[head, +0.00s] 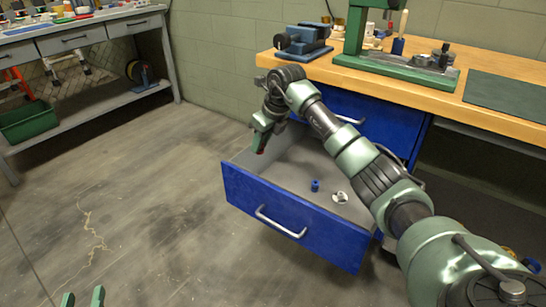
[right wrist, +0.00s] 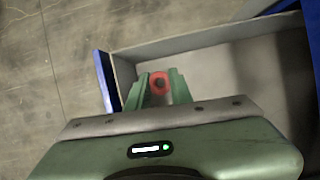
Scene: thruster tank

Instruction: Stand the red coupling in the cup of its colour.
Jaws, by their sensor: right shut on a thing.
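The red coupling (right wrist: 160,83) is a short ring, held between the two green fingers of my right gripper (right wrist: 160,88) in the right wrist view. In the head view a bit of red shows at the tip of this gripper (head: 262,143), over the left side of the open blue drawer (head: 285,215). My left gripper (head: 83,297) shows only its two green fingertips at the bottom left, apart, with nothing between them. I cannot make out a red cup.
A small blue piece (head: 315,185) and a silver round part (head: 339,197) lie in the drawer. The wooden bench (head: 435,90) behind carries a blue vise (head: 303,42) and a green press (head: 358,35). A grey bench (head: 85,30) stands far left. The floor between is clear.

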